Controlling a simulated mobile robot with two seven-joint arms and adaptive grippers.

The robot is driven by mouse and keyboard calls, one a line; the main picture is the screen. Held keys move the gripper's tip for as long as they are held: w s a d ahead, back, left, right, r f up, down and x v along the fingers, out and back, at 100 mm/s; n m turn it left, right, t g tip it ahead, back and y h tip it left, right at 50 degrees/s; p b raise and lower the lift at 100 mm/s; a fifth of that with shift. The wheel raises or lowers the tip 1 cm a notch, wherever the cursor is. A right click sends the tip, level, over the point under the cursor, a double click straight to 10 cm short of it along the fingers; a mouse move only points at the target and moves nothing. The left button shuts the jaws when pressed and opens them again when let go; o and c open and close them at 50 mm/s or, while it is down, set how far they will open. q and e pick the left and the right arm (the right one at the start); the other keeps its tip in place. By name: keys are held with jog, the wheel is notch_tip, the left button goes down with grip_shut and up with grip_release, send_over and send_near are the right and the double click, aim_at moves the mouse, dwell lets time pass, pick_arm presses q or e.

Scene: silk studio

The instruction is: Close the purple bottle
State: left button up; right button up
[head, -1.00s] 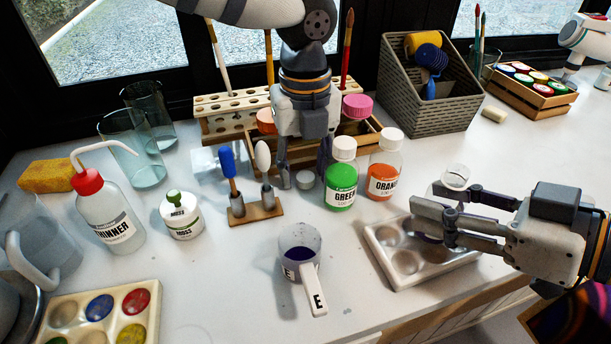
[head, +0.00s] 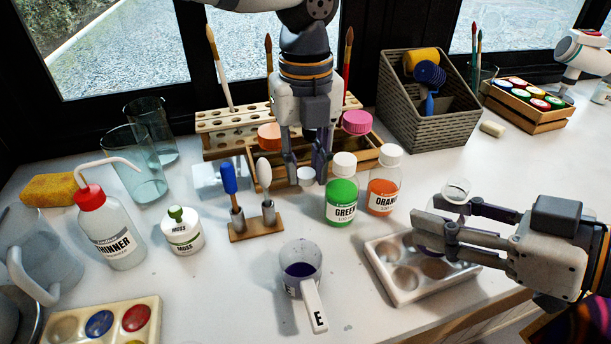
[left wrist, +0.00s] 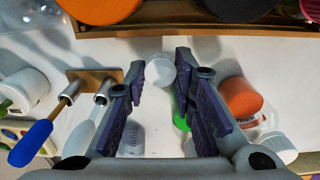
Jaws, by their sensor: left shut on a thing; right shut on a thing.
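A white cap (head: 306,176) is held between the fingertips of my left gripper (head: 305,170), in front of the wooden rack. In the left wrist view the cap (left wrist: 160,72) sits between the two purple-padded fingers (left wrist: 162,85). My right gripper (head: 442,222) is shut on a clear bottle (head: 456,190), whose uncapped round mouth shows above the fingers. The bottle's body and label are mostly hidden by the fingers; a little purple shows between them. It is over the white palette at the right, apart from the cap.
Green (head: 341,195) and orange (head: 383,185) capped bottles stand between the grippers. A measuring cup (head: 301,270) with purple liquid stands in front. The wooden rack (head: 255,152) is behind my left gripper. The palette (head: 395,275) lies under the right one.

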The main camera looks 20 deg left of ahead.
aim_at(306, 173)
pick_arm(q)
notch_tip(306, 173, up, 14)
pick_arm(e)
jog(key=shift+r, duration=0.6)
dwell(0.4)
jog(key=o, duration=0.4)
grip_shut()
jog(key=shift+s, duration=0.1)
